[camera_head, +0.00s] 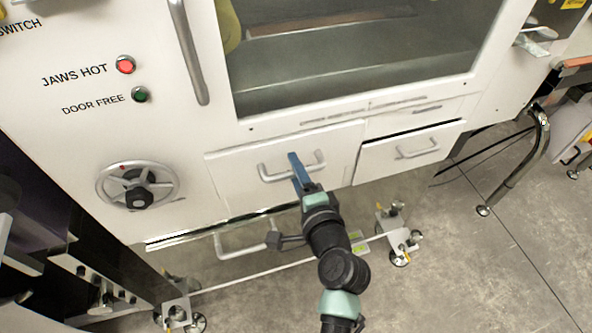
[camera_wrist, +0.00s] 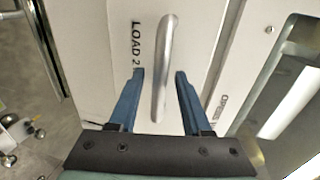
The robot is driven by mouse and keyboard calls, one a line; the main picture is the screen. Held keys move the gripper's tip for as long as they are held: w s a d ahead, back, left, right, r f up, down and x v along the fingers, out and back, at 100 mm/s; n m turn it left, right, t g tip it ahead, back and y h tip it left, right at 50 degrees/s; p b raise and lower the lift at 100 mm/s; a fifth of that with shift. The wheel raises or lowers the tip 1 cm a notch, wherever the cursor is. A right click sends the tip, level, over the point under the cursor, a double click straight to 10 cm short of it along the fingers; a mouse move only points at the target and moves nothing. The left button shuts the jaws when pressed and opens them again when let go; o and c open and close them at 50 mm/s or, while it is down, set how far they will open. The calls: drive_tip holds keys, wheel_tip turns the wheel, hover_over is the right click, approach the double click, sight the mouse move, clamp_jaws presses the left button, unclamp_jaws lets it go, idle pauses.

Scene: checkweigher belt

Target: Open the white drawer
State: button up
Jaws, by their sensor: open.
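The white drawer (camera_head: 235,180) is a front panel low on the white machine, below the window. It looks shut, flush with its surround. Its silver bar handle (camera_head: 318,163) is partly hidden behind my gripper (camera_head: 293,158) in the head view. In the wrist view the handle (camera_wrist: 163,50) runs up the picture between the two blue fingers of my gripper (camera_wrist: 160,74), with a gap on each side. My gripper is open. The drawer face (camera_wrist: 112,75) carries the lettering "LOAD 2" beside the handle.
A second white drawer (camera_head: 410,152) with its own handle is to the right, with a dark gap along its top. A lower handle (camera_head: 240,245) is beneath. A handwheel (camera_head: 140,187) is at left. A caster foot (camera_head: 400,240) stands below right; open floor lies right.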

drive_tip(key=shift+w, duration=0.15)
clamp_jaws()
idle(1.4)
